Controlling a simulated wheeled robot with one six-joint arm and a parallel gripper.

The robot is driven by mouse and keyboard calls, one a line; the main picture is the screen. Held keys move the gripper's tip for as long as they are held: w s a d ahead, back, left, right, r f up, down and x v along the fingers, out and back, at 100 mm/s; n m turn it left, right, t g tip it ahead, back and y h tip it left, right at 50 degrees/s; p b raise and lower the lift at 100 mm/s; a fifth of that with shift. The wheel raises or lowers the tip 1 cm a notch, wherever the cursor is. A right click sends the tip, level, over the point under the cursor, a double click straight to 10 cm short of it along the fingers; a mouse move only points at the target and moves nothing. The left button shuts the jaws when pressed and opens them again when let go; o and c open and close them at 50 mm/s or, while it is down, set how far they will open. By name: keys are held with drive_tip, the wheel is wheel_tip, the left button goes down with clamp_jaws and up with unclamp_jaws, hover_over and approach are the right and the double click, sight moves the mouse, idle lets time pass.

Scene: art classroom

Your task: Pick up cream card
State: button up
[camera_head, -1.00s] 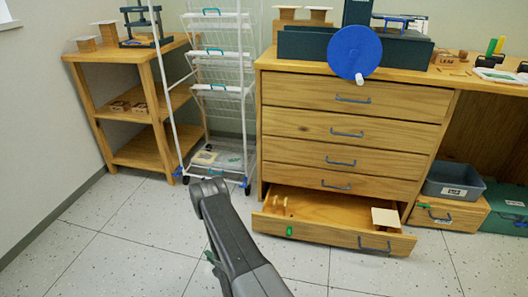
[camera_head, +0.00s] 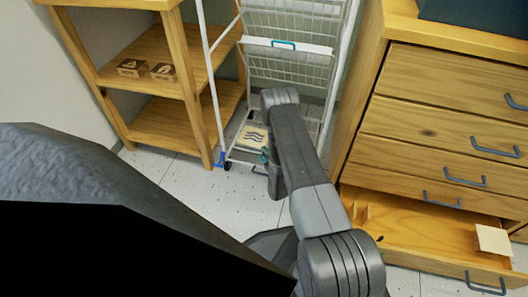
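A plain cream card (camera_head: 492,240) shows at the right, in the open bottom drawer (camera_head: 425,226) of the wooden cabinet. It lies at the drawer's right end, close to the front panel. A second, pale card with dark wavy lines (camera_head: 253,138) lies on the bottom of the white wire rack. My arm reaches up through the middle of the view, left of the drawer and apart from the cream card.
The wire rack (camera_head: 300,51) stands between the wooden shelf (camera_head: 150,112) and the cabinet (camera_head: 425,131). Small boxes (camera_head: 133,68) sit on the shelf. The open drawer juts over the floor. A large dark shape blocks the lower left. Some floor shows between rack and drawer.

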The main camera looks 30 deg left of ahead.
drive_tip(key=shift+x, duration=0.85)
drive_tip(key=shift+r, duration=0.15)
clamp_jaws()
wheel_tip(320, 180, up, 2)
drive_tip(key=shift+r+p, duration=0.15)
drive_tip(key=shift+p, duration=0.5)
